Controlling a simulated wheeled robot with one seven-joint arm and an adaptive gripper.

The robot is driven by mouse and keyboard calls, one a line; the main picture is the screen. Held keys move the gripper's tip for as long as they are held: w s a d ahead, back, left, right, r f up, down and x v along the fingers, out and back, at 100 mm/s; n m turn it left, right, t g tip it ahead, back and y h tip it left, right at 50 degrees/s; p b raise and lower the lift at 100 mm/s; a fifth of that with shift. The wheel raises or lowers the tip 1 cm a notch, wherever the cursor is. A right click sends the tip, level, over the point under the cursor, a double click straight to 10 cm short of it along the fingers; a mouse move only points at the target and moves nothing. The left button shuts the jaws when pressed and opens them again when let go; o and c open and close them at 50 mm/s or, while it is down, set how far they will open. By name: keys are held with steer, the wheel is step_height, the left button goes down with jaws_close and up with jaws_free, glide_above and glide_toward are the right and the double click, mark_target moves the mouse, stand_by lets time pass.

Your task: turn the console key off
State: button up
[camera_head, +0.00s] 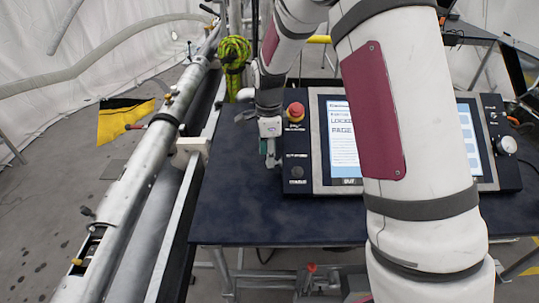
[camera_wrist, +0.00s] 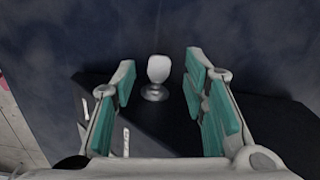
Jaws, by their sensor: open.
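In the wrist view the console key (camera_wrist: 158,70) has a pale, flat-sided head on a round silver base, standing up from the dark console panel. My gripper (camera_wrist: 160,78) is open, its two teal-padded fingers on either side of the key with gaps on both sides. Neither finger visibly touches it. In the head view my gripper (camera_head: 271,152) points down at the left end of the black console (camera_head: 296,150). A small round fitting (camera_head: 297,172) shows on that panel; I cannot tell whether it is the key.
A red mushroom button (camera_head: 295,112) stands close to my gripper. The console's lit screen (camera_head: 343,140) is partly hidden by my arm. The dark tabletop (camera_head: 265,215) is clear in front. A metal pipe (camera_head: 150,165) runs along the left.

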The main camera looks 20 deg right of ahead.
steer(key=shift+f, duration=0.6)
jaws_close()
steer(key=shift+w+d+f+g+b, duration=0.2)
steer(key=shift+w+g+b, duration=0.35)
steer(key=shift+b, duration=0.7)
steer(key=shift+s+r+g+y+b, duration=0.15)
steer(key=shift+g+y+b, duration=0.35)
steer(key=shift+g+b, duration=0.35)
jaws_free()
steer(key=shift+r, duration=0.15)
